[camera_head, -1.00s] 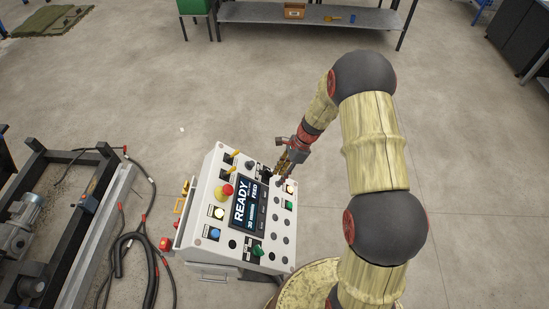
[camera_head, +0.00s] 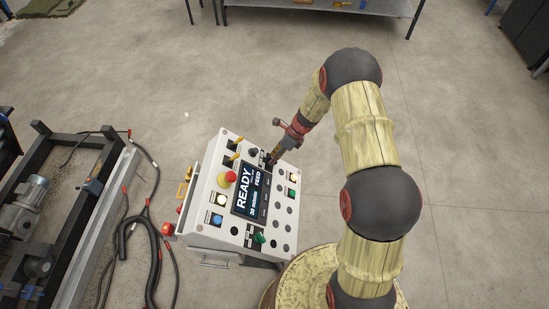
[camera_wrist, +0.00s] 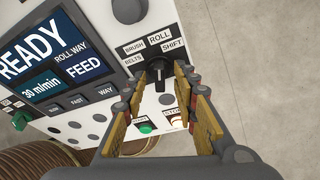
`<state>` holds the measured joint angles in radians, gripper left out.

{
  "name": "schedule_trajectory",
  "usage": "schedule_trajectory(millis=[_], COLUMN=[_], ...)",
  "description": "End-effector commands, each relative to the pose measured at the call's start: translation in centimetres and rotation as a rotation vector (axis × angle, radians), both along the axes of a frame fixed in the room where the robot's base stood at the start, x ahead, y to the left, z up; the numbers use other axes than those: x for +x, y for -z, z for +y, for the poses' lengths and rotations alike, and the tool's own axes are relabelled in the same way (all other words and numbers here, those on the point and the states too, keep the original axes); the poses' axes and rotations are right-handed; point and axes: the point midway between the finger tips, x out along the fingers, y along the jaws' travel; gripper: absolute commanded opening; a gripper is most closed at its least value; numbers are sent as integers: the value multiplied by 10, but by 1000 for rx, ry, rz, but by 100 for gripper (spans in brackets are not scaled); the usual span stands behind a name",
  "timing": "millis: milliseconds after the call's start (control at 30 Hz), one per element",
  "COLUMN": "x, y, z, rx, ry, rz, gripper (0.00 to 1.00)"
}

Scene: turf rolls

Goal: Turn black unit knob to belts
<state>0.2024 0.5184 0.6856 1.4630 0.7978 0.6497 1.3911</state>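The control panel (camera_head: 238,190) is a white sloped console with a screen reading READY (camera_head: 245,190). In the wrist view the black unit knob (camera_wrist: 159,73) sits below labels reading BELTS (camera_wrist: 133,60), BRUSH, ROLL and SHIFT. Which label its pointer faces is hard to tell. My gripper (camera_wrist: 160,82) is open, its two yellow-padded fingers on either side of the knob, with gaps still showing; contact cannot be seen. In the head view my gripper (camera_head: 270,161) reaches the panel's upper right and hides the knob.
Another black knob (camera_wrist: 129,10) is at the top of the wrist view. A lit white button (camera_wrist: 172,115) and a green START button (camera_wrist: 145,127) lie below the unit knob. A red emergency stop (camera_head: 230,177) is left of the screen. Hoses and a frame lie left of the console.

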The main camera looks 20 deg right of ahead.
Motion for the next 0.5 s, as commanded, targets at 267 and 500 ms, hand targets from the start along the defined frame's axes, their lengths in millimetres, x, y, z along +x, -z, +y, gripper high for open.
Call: schedule_trajectory(millis=[267,500], x=[1,1], y=[7,7], z=[3,3], rx=[-1,-1], ry=[-1,-1], rz=[-1,-1], gripper=[29,22])
